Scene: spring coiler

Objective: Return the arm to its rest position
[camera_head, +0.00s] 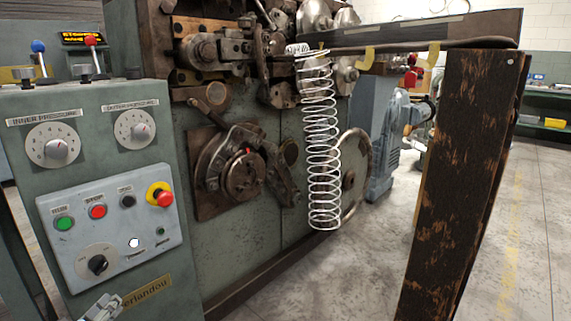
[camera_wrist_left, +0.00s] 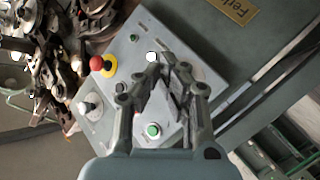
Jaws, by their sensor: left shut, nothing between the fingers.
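My left gripper (camera_head: 103,307) shows at the bottom edge of the head view, in front of the lower part of the control cabinet (camera_head: 100,180). Only its tip end is in the picture. In the left wrist view my left gripper (camera_wrist_left: 168,72) is shut with nothing held, and its fingers stand over the grey button panel (camera_wrist_left: 125,50). The green button (camera_wrist_left: 153,130) shows between the finger links. In the head view the button panel (camera_head: 75,225) is above the gripper. I cannot tell the exact gap between fingertips and panel. My right gripper is not in view.
The spring coiler (camera_head: 245,230) stands right of the cabinet, with a long wire spring (camera_head: 322,150) hanging from it. A red emergency button (camera_head: 164,198) protrudes from the panel. A worn dark post (camera_head: 460,180) stands at the right. Open floor (camera_head: 350,280) lies between.

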